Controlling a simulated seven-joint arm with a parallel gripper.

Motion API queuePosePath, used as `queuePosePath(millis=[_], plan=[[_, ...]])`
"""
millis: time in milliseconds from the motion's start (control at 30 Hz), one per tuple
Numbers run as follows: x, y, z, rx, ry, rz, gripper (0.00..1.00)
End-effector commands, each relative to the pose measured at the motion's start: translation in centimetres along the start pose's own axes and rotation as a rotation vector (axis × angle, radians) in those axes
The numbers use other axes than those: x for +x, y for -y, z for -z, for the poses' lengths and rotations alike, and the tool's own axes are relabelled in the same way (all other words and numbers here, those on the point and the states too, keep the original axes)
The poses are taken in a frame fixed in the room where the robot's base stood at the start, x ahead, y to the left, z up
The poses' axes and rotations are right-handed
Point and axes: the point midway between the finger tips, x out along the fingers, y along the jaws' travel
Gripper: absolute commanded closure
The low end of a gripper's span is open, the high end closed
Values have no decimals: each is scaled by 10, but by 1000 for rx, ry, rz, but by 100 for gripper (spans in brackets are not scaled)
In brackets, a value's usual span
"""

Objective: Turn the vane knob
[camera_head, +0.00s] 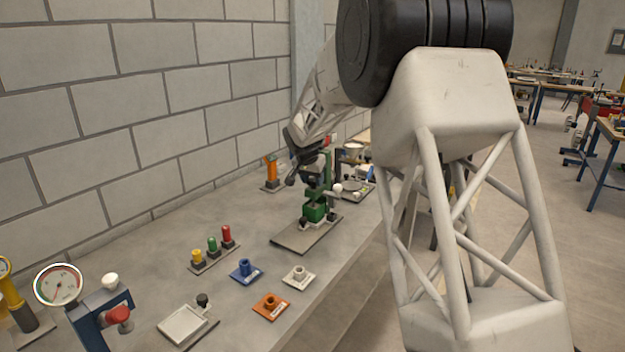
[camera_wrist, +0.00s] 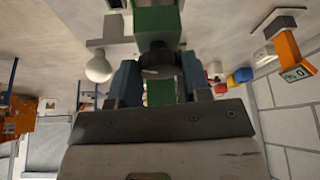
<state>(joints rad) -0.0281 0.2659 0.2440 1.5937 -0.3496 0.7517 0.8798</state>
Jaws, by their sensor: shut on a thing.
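The green device (camera_head: 315,212) stands upright on a flat grey base plate (camera_head: 296,237) on the bench. Its green body also fills the top middle of the wrist view (camera_wrist: 157,20). A dark round knob (camera_wrist: 160,64) on it, which looks like the vane knob, sits between my fingers in the wrist view. My gripper (camera_wrist: 158,80) is shut on this knob, one finger on each side. In the head view my gripper (camera_head: 316,168) is at the top of the green device, and the knob cannot be made out there. The knob's turn angle is not clear.
A white ball-ended lever (camera_wrist: 99,68) sticks out beside the device. An orange device (camera_head: 271,171) stands behind it near the wall. Blue (camera_head: 245,271), white (camera_head: 298,276) and orange (camera_head: 270,305) fittings, a gauge (camera_head: 59,286) and a tray (camera_head: 184,325) occupy the near bench.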

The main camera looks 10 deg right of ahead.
Motion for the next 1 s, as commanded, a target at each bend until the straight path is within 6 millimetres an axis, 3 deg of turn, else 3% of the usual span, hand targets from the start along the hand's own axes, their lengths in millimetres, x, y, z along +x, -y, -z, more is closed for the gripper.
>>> queuePosePath(millis=[100,133,267,667,1000], plan=[[0,0,0,0,1,-1,80],[0,0,0,0,1,-1,51],[0,0,0,-1,1,0,32],[-3,0,0,-1,0,0,31],[-36,0,0,-1,-1,2,31]])
